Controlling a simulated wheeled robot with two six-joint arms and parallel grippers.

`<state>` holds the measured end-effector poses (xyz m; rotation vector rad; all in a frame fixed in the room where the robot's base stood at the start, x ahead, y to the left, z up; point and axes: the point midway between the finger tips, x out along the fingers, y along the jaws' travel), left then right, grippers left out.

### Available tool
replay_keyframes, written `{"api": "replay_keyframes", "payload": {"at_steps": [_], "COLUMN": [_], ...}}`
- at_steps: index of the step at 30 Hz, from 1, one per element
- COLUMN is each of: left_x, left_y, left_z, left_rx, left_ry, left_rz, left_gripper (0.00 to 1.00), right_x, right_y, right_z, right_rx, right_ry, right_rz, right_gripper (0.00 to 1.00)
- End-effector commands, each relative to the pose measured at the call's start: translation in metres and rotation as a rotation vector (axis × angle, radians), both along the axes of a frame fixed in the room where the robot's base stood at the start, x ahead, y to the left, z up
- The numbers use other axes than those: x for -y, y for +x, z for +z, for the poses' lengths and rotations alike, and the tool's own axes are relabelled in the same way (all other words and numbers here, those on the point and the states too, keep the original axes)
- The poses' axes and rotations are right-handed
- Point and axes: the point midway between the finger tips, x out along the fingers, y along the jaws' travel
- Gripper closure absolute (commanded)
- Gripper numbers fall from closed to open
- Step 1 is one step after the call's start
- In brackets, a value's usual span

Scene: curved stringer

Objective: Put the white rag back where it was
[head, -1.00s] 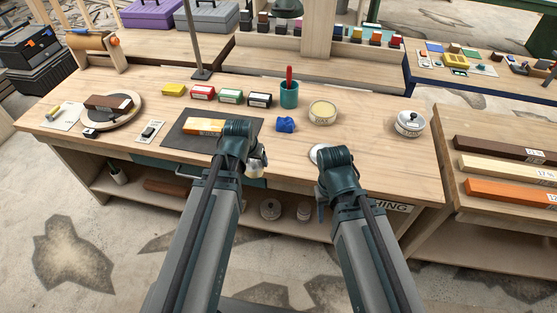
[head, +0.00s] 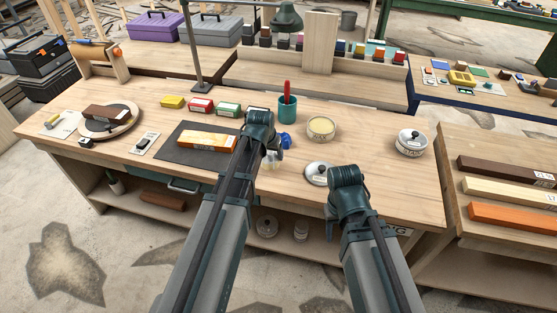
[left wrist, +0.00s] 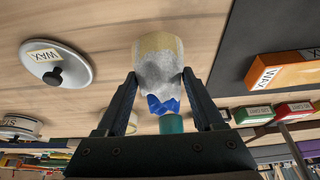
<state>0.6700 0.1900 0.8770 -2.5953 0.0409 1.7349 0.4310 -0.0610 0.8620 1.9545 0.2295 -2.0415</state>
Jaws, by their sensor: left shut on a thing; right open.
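My left gripper (head: 268,155) is shut on the white rag (left wrist: 160,68), a crumpled cream cloth with grey smudges. The rag hangs between the fingers (left wrist: 158,76) above the bench; whether it touches the wood is unclear. In the head view the arm hides most of it. A blue rag (head: 286,141) lies just behind; it also shows past the white rag in the left wrist view (left wrist: 162,104). My right gripper (head: 331,210) is mostly hidden by its own wrist, near the bench's front edge; it is open.
A WAX lid (head: 317,170) lies right of the left gripper, an open tin (head: 321,127) behind it. A teal cup (head: 287,110) stands behind the blue rag. A lidded tin (head: 411,142) stands right.

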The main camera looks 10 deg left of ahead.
Motion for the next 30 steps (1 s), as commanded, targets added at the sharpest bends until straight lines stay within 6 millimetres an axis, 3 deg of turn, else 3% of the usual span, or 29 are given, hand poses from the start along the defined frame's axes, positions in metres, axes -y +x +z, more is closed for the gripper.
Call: {"api": "replay_keyframes", "payload": {"at_steps": [8, 17, 29, 30], "left_x": [0.000, -0.002, -0.002, -0.002], "left_y": [0.004, 0.004, 0.004, 0.004], "left_z": [-0.005, -0.037, -0.039, -0.039], "left_rx": [0.000, 0.000, 0.000, 0.000], "left_ry": [0.000, 0.000, 0.000, 0.000], "left_rz": [0.000, 0.000, 0.000, 0.000], "left_gripper": [0.75, 0.75, 0.75, 0.29], "right_x": [0.000, 0.000, 0.000, 0.000], "right_y": [0.000, 0.000, 0.000, 0.000], "right_z": [-0.005, -0.037, -0.039, -0.039], "right_rx": [0.000, 0.000, 0.000, 0.000], "right_ry": [0.000, 0.000, 0.000, 0.000], "right_rz": [0.000, 0.000, 0.000, 0.000], "right_gripper": [0.50, 0.50, 0.50, 0.50]}}
